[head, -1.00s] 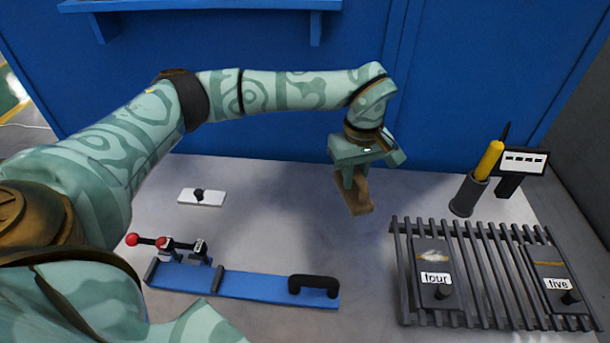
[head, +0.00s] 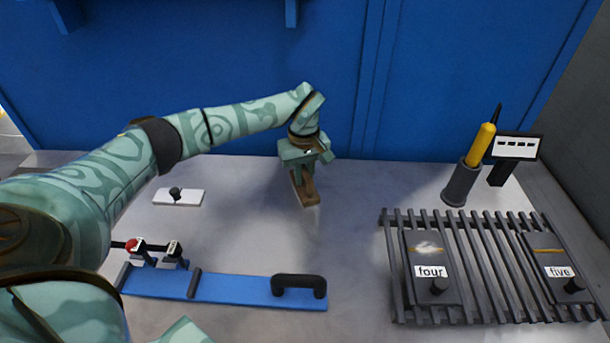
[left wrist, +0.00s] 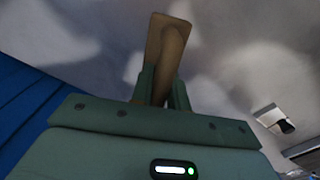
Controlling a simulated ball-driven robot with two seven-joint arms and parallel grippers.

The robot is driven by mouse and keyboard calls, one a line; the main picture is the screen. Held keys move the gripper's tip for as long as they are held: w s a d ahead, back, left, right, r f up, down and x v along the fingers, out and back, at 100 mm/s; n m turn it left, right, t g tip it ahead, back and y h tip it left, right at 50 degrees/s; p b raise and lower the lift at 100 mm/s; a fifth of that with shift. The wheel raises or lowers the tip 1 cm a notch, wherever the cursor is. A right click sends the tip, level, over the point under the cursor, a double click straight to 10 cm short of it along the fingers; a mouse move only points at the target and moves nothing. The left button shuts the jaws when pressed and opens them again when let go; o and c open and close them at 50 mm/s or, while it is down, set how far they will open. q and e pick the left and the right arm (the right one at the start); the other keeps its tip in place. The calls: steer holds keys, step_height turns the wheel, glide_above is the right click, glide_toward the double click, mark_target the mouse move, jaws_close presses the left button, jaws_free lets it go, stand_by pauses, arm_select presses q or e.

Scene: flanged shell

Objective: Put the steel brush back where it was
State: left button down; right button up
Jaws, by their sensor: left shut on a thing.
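The steel brush shows as a brown wooden block (head: 306,190) below my left gripper (head: 299,176), at the middle back of the grey table. The left gripper is shut on it. In the left wrist view the brush (left wrist: 168,45) sticks out past the two green fingers (left wrist: 160,88). Its bristles are not visible. The brush is on or just above the table; I cannot tell whether it touches. My right gripper is not in view.
A blue base (head: 240,289) with a black handle and a red-knobbed clamp lies in front. A white plate (head: 165,198) with a black knob is at left. A slatted rack (head: 480,280) holds plates marked four and five. A cup (head: 459,188) with a yellow-handled tool stands behind it.

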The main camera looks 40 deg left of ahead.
arm_select(q)
steer(key=shift+r, duration=0.15)
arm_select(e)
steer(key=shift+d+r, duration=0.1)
arm_select(q)
steer(key=c, duration=1.5)
jaws_free()
steer(key=shift+c, duration=0.2)
steer(key=shift+o, duration=0.9)
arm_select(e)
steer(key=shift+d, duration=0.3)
arm_select(q)
step_height(320, 180, up, 12)
steer(key=p, duration=0.3)
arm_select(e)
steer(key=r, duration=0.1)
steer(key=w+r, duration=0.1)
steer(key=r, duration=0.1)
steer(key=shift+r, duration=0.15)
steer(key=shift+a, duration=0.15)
